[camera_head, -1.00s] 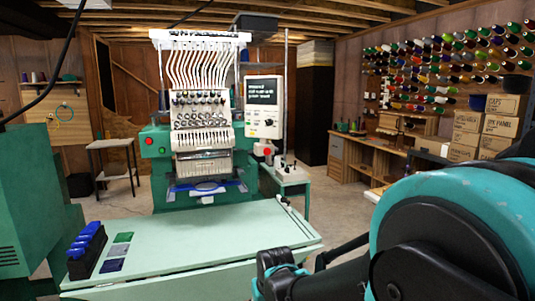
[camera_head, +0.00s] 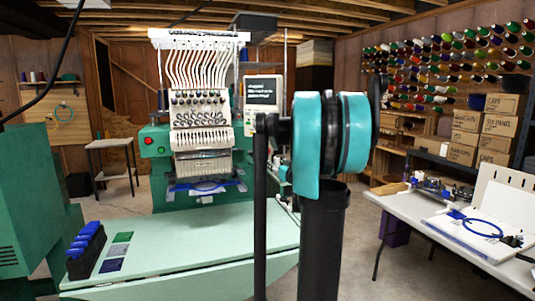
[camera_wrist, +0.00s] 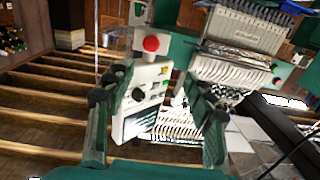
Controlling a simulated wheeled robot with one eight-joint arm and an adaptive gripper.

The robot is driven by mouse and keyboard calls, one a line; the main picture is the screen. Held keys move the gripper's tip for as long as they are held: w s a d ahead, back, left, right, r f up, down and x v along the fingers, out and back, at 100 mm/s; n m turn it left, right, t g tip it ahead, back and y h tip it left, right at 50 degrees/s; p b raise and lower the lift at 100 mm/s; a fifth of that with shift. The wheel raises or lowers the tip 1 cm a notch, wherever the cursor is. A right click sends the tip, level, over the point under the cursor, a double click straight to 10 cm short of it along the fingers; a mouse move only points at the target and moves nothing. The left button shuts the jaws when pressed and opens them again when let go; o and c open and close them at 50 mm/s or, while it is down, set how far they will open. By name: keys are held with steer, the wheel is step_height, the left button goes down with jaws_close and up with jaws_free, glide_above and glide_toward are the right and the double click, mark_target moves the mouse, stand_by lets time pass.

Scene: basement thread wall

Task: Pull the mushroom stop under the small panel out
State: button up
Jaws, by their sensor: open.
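The small panel (camera_head: 263,100) is a white box with a dark screen on the right of the embroidery machine (camera_head: 201,120). My own arm covers its lower part in the head view. The red mushroom stop (camera_wrist: 151,44) shows in the wrist view, where the scene appears upside down; it sits on a light box beside the panel (camera_wrist: 147,95). In the head view the stop is hidden behind my arm. My gripper (camera_wrist: 162,98) is open and empty, its two dark fingers spread either side of the panel in the wrist view. The stop appears beyond the fingertips, with no contact visible.
A green table (camera_head: 190,245) stands in front of the machine, with a black rack of blue items (camera_head: 86,250) at its left. A white table (camera_head: 450,225) with tools stands at the right. Another red button (camera_head: 149,141) is on the machine's left side.

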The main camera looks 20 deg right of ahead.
steer(key=d, duration=0.1)
glide_toward(267, 151)
steer(key=shift+h, duration=0.3)
steer(key=w, duration=0.9)
steer(key=shift+a+f, duration=0.15)
steer(key=shift+a, duration=0.05)
steer(key=shift+c, duration=0.6)
jaws_close()
